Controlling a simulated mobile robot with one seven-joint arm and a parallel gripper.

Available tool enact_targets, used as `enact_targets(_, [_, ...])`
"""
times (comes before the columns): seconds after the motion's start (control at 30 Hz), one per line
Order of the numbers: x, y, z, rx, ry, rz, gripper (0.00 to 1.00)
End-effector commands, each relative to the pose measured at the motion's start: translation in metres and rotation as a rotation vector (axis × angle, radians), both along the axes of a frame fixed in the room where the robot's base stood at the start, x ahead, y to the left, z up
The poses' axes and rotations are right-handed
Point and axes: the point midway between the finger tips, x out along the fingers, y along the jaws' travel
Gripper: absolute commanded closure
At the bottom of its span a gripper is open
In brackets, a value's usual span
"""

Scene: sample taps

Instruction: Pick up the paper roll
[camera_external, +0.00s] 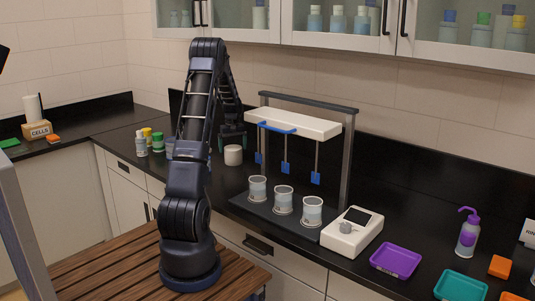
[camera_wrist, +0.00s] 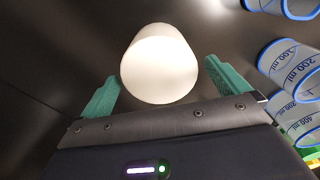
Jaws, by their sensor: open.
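A short, plain white cylinder, which looks like the paper roll (camera_external: 233,155), stands upright on the black counter, left of the tap stand. In the wrist view the paper roll (camera_wrist: 160,65) is seen from above, between the two green fingers, with dark gaps on both sides. My gripper (camera_external: 232,141) is just above and behind it in the external view. In the wrist view my gripper (camera_wrist: 161,75) is open, its fingers apart and holding nothing. I cannot tell whether the fingertips reach down beside the roll.
Small bottles (camera_external: 157,141) stand left of my arm. A taller white roll (camera_external: 33,108) stands behind a CELLS box (camera_external: 37,130) at far left.

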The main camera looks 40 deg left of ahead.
Motion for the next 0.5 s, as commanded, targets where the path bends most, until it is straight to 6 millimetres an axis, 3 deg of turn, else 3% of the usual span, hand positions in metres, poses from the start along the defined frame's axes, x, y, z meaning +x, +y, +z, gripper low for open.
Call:
enact_targets(0.33, [0.001, 0.001, -0.042, -0.001, 0.003, 0.0, 0.0])
enact_targets(0.5, [0.002, 0.001, -0.05, 0.001, 0.0, 0.0, 0.0])
